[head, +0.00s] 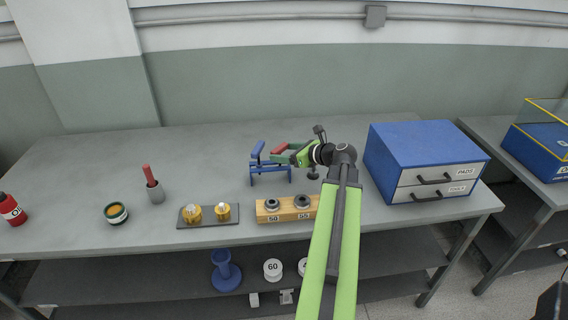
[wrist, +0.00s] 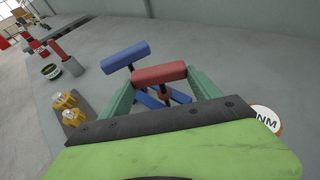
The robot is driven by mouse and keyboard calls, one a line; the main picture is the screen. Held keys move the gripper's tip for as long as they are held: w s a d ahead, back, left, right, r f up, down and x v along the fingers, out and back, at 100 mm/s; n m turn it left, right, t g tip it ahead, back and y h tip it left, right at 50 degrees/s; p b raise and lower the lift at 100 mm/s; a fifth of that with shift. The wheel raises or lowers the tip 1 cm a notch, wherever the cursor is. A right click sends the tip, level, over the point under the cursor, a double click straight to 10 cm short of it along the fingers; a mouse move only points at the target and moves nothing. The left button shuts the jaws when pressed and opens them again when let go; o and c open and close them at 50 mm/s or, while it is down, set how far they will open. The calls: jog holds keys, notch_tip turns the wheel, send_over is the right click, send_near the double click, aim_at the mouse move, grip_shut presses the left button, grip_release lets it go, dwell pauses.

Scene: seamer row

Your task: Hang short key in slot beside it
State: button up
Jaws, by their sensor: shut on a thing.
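A key with a red T handle (wrist: 160,73) stands between the fingers of my gripper (wrist: 158,92) in the wrist view; its dark shank runs down between them. The red handle (head: 279,149) shows at the right of the blue rack (head: 270,166) in the head view. My gripper (head: 296,153) is shut on this key at the rack. A key with a blue handle (head: 258,149) stands at the rack's left side; it is also left of the red one in the wrist view (wrist: 125,57). The lower end of the red key and its slot are hidden, so I cannot tell whether it is seated.
A wooden block (head: 288,208) with dark rings lies in front of the rack. A dark plate (head: 207,215) with brass parts is to its left. The blue drawer cabinet (head: 425,160) stands at right. The bench behind the rack is clear.

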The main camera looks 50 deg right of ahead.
notch_tip(320, 180, down, 2)
jog(key=shift+b, duration=0.35)
jog(key=shift+r, duration=0.25)
jog(key=o, duration=1.4)
jog(key=shift+p, duration=0.3)
jog(key=a+p+v, duration=0.1)
jog(key=p+v, duration=0.3)
jog(key=v, duration=0.8)
jog(key=shift+d, duration=0.45)
